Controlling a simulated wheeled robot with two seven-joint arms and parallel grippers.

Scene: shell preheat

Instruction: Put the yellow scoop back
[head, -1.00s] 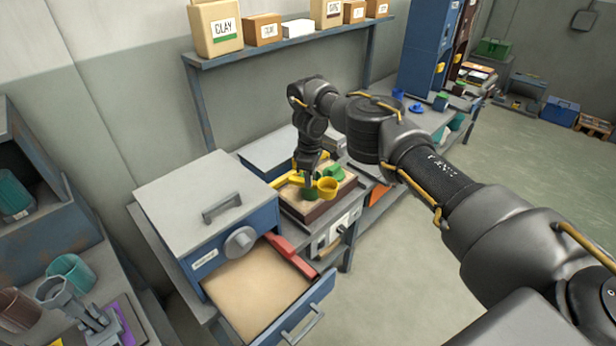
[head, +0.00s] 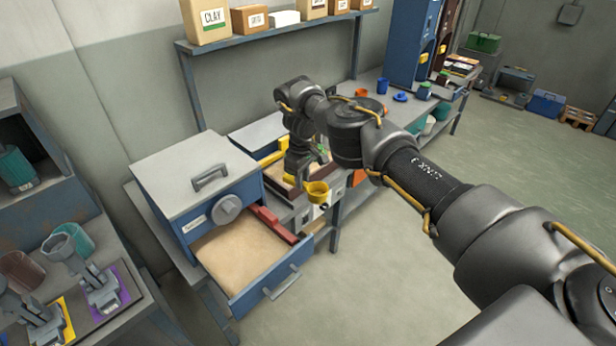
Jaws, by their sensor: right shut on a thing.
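The yellow scoop (head: 317,193) is in my right gripper (head: 299,178), its round cup hanging on the right side of the jaws. My right gripper is shut on it and points down, in front of the sand tray (head: 283,187). The cup looks clear of the tray and of the bench front below. The scoop's handle is mostly hidden by the gripper. At the lower left, grey holders stand on a purple pad (head: 123,287) and a yellow pad (head: 69,322). My left gripper is not in view.
A blue cabinet (head: 160,178) has its sand-coloured drawer (head: 240,258) pulled out, with a red bar along its right edge. A shelf (head: 270,42) with labelled boxes hangs behind. Open floor (head: 400,270) lies to the right of the drawer.

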